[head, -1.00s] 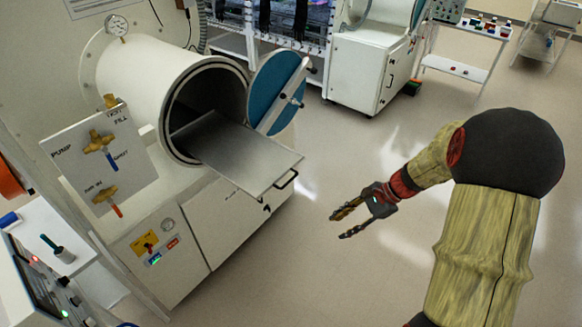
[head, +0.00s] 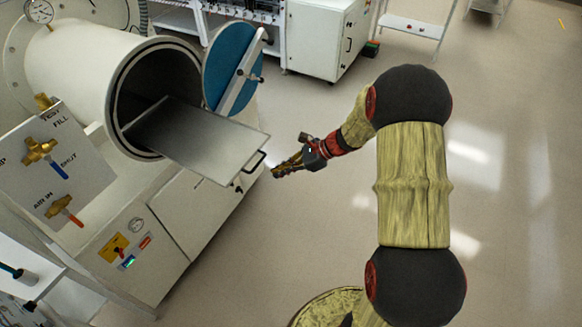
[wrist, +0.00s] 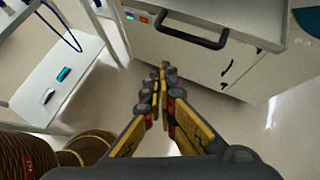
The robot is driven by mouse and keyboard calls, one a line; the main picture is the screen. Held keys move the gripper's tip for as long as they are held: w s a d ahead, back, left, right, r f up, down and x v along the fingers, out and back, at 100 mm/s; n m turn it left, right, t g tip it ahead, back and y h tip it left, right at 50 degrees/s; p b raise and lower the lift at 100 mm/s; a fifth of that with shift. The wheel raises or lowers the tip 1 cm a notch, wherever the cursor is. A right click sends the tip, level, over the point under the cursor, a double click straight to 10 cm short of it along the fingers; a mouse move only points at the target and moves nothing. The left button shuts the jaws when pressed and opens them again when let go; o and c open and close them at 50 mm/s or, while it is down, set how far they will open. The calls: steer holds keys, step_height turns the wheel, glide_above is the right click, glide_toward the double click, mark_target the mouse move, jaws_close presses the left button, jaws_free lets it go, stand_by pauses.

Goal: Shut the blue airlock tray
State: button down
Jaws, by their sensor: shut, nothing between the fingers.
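The airlock tray (head: 195,138) is a flat grey metal plate that sticks far out of the round white airlock chamber (head: 85,70). Its black handle (head: 254,162) is on the outer end. The blue airlock door (head: 228,62) hangs open behind the tray. My gripper (head: 276,174) is shut and empty, just right of the handle and apart from it in the head view. In the wrist view the fingers (wrist: 161,72) are together, with the handle (wrist: 190,32) beyond them at the top and the tray's end edge above it.
Below the chamber is a white cabinet (head: 190,215). A valve panel (head: 45,160) with brass valves stands at the left. A white side shelf (wrist: 62,85) shows in the wrist view. The floor (head: 500,130) to the right is clear.

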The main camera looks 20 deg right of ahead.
steer(key=a, duration=0.1)
steer(key=w+a, duration=0.1)
steer(key=a, duration=0.1)
steer(key=w+a, duration=0.1)
steer(key=shift+w+a, duration=0.1)
steer(key=shift+a, duration=0.15)
